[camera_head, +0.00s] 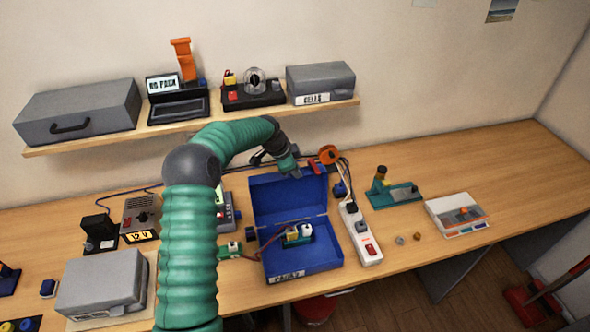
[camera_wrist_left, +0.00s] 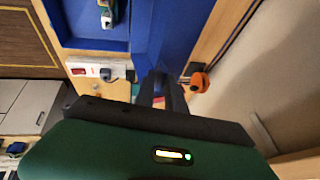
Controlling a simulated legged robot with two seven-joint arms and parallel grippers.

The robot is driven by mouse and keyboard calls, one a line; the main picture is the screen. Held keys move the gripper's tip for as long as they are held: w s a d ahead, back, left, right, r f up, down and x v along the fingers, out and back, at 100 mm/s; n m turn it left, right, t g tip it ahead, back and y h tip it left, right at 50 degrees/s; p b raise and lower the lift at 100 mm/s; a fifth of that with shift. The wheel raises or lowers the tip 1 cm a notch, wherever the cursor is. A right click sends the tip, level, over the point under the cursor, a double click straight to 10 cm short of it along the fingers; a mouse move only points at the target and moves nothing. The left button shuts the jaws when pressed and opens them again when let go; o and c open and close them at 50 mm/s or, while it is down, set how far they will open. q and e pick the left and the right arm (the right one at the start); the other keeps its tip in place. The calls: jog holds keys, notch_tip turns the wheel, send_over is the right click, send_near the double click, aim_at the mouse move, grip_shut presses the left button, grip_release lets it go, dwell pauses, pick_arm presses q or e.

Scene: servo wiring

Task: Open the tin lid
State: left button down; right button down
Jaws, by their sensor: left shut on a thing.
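The blue tin (camera_head: 334,262) sits on the bench with its lid (camera_head: 262,195) raised, standing up at the back. Inside the tin is a small green board (camera_head: 299,239) with white and yellow parts. My left gripper (camera_head: 292,168) is at the top edge of the lid, towards its right corner. In the left wrist view its fingers (camera_wrist_left: 160,82) are shut at the blue lid (camera_wrist_left: 170,40); the exact contact is partly hidden. My right gripper is in neither view.
A white power strip (camera_head: 361,233) stands right of the tin, with an orange round thing (camera_head: 328,154) and cables behind it. A green fixture (camera_head: 394,195) and a white-grey box (camera_head: 457,214) are further right. A shelf (camera_head: 200,122) runs above the bench. The bench's right end is clear.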

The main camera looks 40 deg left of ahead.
pick_arm(q)
jog(key=shift+s+f, duration=0.1)
jog(key=shift+f, duration=0.05)
jog(key=c, duration=1.6)
grip_release()
jog(key=shift+w, duration=0.2)
jog(key=shift+a, duration=0.1)
jog(key=b+v, duration=0.4)
jog(key=v, duration=1.2)
jog(key=shift+a+r+b, duration=0.15)
jog(key=shift+r+b, duration=0.1)
jog(key=shift+b, duration=0.05)
